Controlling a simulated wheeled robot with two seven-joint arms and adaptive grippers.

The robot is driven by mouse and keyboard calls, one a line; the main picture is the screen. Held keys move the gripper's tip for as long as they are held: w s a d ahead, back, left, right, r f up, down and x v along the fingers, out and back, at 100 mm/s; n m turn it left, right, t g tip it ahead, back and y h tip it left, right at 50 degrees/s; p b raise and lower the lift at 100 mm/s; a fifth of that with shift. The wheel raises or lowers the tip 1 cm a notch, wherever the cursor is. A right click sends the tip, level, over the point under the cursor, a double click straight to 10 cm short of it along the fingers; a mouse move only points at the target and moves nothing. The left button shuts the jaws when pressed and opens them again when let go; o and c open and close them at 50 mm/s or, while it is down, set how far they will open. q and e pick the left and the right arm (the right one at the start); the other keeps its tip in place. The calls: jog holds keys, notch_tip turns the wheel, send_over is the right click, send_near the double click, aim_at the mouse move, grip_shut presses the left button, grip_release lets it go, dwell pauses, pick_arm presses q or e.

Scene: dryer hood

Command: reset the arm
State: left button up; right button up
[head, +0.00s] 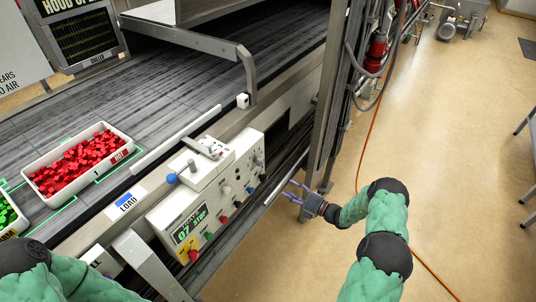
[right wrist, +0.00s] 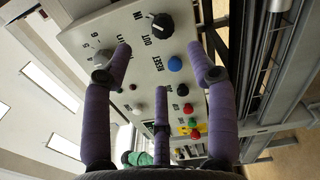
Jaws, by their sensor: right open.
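My right arm reaches in from the lower right of the head view in a green sleeve. Its gripper (head: 296,193) has purple fingers and stands just right of the control box (head: 180,213), beside the dark rails. In the right wrist view the gripper (right wrist: 160,62) is open and empty, its fingers spread in front of the control box (right wrist: 105,35). Whether a finger touches the box I cannot tell. My left arm shows only as a green sleeve and dark joint at the lower left; its gripper is out of view.
A conveyor (head: 200,62) carries a white tray (head: 104,177) of red pieces and, at the left edge, a tray of green pieces (head: 8,214). A metal post (head: 328,95) with cables stands behind my right gripper.

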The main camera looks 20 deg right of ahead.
jog(key=s+a+f+n+g+y, duration=0.1)
jog(key=s+a+f+n+g, duration=0.25)
jog(key=a, duration=0.35)
jog(key=s+a+f+n+g, duration=0.2)
jog(key=s+a+n+g, duration=0.3)
jog(key=a, duration=0.2)
jog(key=s+a+f+n+g+y, duration=0.1)
jog(key=s+a+f+n+g, duration=0.3)
jog(key=a, duration=0.3)
jog(key=s+a+n+g+h, duration=0.1)
jog(key=s+n, duration=0.4)
jog(key=n, duration=0.5)
jog(key=s+a+n+h, duration=0.3)
jog(key=s+a+n, duration=0.1)
jog(key=n, duration=0.6)
jog(key=s+a+n+g+h+p, duration=0.1)
jog(key=s+a+n+h, duration=0.1)
jog(key=s+n, duration=0.4)
jog(key=n+h, duration=0.1)
jog(key=n, duration=0.3)
jog(key=shift+s+a+r+g, duration=0.35)
jog(key=shift+a, duration=0.05)
